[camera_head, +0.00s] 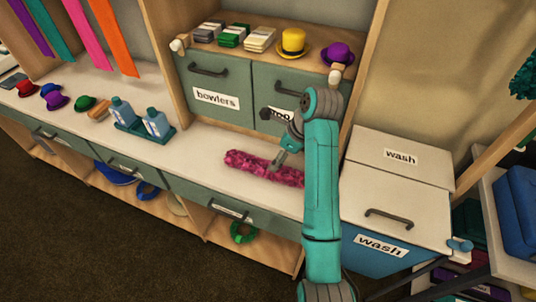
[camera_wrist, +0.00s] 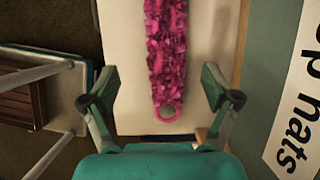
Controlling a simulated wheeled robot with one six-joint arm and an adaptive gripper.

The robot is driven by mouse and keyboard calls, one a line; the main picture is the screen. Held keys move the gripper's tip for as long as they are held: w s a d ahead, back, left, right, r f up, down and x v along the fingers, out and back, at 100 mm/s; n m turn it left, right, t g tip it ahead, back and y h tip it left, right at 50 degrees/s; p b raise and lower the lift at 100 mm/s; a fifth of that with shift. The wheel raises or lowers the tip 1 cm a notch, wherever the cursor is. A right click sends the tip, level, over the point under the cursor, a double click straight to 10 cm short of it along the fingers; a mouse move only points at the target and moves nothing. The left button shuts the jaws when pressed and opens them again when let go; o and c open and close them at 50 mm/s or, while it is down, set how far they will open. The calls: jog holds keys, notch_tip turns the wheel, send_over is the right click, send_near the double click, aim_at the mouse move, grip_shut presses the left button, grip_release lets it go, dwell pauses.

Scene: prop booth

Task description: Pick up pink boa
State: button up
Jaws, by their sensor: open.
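The pink boa (camera_head: 250,165) lies lengthwise on the white counter (camera_head: 200,150), in front of the drawers. In the wrist view the boa (camera_wrist: 166,50) runs down from the top edge, and a pink ring (camera_wrist: 167,111) shows at its near end. My gripper (camera_head: 279,165) is over the right part of the boa in the head view. In the wrist view my gripper (camera_wrist: 163,98) is open, with one finger on each side of the boa's ringed end and nothing between the pads that I can see held. My arm hides some of the counter at right.
Drawers labelled bowlers (camera_head: 215,98) and top hats (camera_wrist: 295,110) stand behind the boa. A teal tray (camera_head: 145,128) with blue bottles and several small hats sit to the left.

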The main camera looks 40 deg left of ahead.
aim_at(267, 166)
jog(key=shift+w+a+r, duration=0.15)
jog(key=shift+w+r, duration=0.1)
jog(key=shift+r, duration=0.05)
jog(key=shift+w+a+f, duration=0.1)
jog(key=shift+a+f, duration=0.05)
jog(key=shift+f, duration=0.05)
jog(key=x, duration=1)
jog(key=shift+w+f, duration=0.1)
jog(key=c, duration=1.2)
jog(key=shift+c, duration=0.2)
